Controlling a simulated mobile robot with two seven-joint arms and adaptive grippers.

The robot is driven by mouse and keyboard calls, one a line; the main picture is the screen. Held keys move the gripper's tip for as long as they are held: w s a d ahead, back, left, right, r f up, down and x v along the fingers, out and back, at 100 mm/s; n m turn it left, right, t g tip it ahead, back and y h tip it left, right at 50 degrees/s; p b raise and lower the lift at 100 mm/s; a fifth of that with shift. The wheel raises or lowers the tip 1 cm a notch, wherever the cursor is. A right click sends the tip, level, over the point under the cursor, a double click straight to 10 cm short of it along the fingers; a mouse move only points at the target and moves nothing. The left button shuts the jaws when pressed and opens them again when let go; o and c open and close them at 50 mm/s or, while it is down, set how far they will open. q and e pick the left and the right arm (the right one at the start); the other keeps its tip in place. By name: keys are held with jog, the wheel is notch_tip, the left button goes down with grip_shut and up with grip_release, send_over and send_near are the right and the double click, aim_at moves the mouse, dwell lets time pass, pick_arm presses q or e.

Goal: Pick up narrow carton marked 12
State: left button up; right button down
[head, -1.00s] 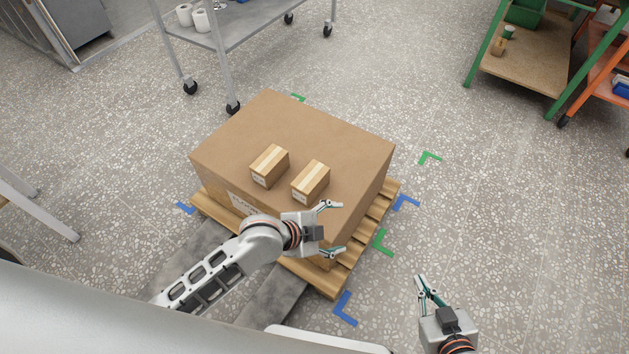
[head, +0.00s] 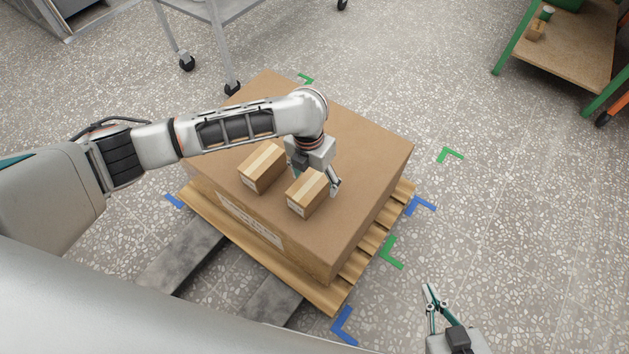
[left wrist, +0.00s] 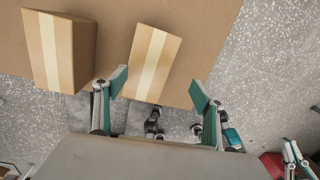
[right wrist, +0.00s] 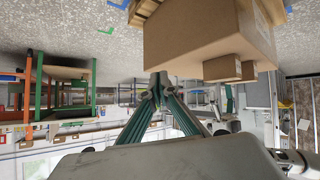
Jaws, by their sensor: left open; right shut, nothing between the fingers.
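Two small tan cartons with pale tape strips lie on a large brown box: a left carton (head: 262,168) and a right carton (head: 306,194). Both have white labels on their near ends, but I cannot read a 12 on either. My left gripper (head: 318,180) is open, pointing down at the right carton's far end. In the left wrist view the right carton (left wrist: 152,62) lies between and ahead of the spread fingers (left wrist: 158,88), and the left carton (left wrist: 58,50) lies outside them. My right gripper (head: 430,292) is shut and empty, off the box's right side.
The large box (head: 350,150) sits on a wooden pallet (head: 325,298). Corner floor marks in blue and green surround it. A grey wheeled cart (head: 215,15) stands behind, and a green-framed shelf (head: 560,60) is at the upper right. The floor right of the pallet is clear.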

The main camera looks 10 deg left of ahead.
aim_at(309, 182)
pick_arm(q)
jog(key=shift+w+a+f+m+y, duration=0.15)
jog(key=shift+w+a+m+y, duration=0.15)
jog(key=shift+a, duration=0.2)
jog(key=shift+w+a+f+m+y, duration=0.1)
jog(key=shift+w+a+f+m, duration=0.1)
jog(key=shift+w+a, duration=0.2)
jog(key=shift+a+f+b, duration=0.15)
jog(key=shift+f+b, duration=0.1)
jog(key=shift+b, duration=0.15)
jog(key=shift+s+f+b, duration=0.1)
jog(key=shift+f+b, duration=0.2)
jog(key=shift+f, duration=1.1)
jog(key=f, duration=0.1)
jog(key=f+b, duration=0.2)
jog(key=f, duration=0.1)
jog(key=shift+s+d, duration=0.25)
jog(key=shift+d, duration=0.05)
jog(key=shift+w+f, duration=0.1)
jog(key=shift+w, duration=0.1)
jog(key=c, duration=1.5)
pick_arm(e)
jog(key=shift+m+t+y, duration=0.3)
jog(key=shift+t+y, duration=0.1)
jog(key=shift+y, duration=0.1)
jog(key=a, duration=0.1)
jog(key=w+a+r, duration=0.1)
jog(key=a, duration=0.1)
jog(key=shift+w+a+r, duration=0.25)
jog(key=shift+w, duration=0.05)
